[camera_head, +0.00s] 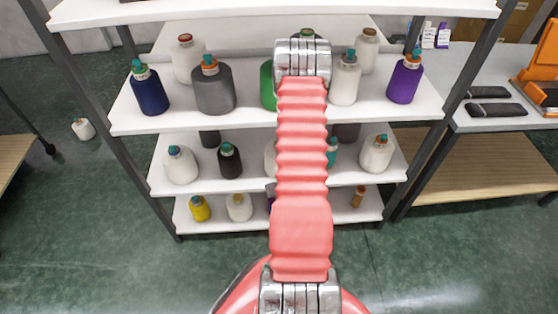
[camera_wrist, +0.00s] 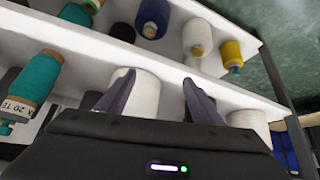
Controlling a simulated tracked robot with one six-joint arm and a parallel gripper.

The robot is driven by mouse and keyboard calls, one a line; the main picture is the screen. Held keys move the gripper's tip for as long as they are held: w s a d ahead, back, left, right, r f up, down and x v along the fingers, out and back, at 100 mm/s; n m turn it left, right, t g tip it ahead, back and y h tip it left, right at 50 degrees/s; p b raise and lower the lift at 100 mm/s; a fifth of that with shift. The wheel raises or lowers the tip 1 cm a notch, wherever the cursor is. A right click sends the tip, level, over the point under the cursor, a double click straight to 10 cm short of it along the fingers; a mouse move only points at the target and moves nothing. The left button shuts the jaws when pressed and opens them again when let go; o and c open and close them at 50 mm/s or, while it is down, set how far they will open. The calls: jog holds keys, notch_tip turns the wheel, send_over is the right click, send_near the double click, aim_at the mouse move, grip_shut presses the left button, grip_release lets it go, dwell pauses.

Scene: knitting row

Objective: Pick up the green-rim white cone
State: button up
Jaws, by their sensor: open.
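My gripper (camera_wrist: 158,82) is open in the wrist view, with its two dark fingers apart and nothing clamped between them. A white cone (camera_wrist: 146,95) shows beyond and between the fingers, partly covered by the left one; its rim colour cannot be made out. Another white cone (camera_wrist: 250,122) stands to the right, partly hidden by the gripper body. In the head view, white cones with green on top include one on the upper shelf (camera_head: 344,82), one at middle left (camera_head: 181,168) and one at middle right (camera_head: 376,157). My arm hides the gripper there.
The shelf rack (camera_head: 150,124) also holds a navy cone (camera_head: 149,92), a grey cone (camera_head: 213,92), a purple cone (camera_head: 404,84), a black cone (camera_head: 229,162) and a yellow cone (camera_head: 199,209). A side table (camera_head: 490,124) stands at right. The green floor at front left is clear.

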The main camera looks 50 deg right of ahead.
jog(key=s+f, duration=0.3)
jog(key=f, duration=0.2)
jog(key=w+d+r+m+t+h, duration=0.1)
jog(key=d+r+t+h, duration=0.3)
jog(key=r+t+h, duration=0.3)
notch_tip(320, 180, up, 4)
jog(key=shift+w+f+t+h, duration=0.2)
jog(key=shift+w+t+h, duration=0.1)
jog(key=shift+t, duration=0.3)
jog(key=x, duration=0.7)
jog(key=shift+w+d, duration=0.1)
jog(key=shift+w, duration=0.15)
jog(key=shift+w+d, duration=0.4)
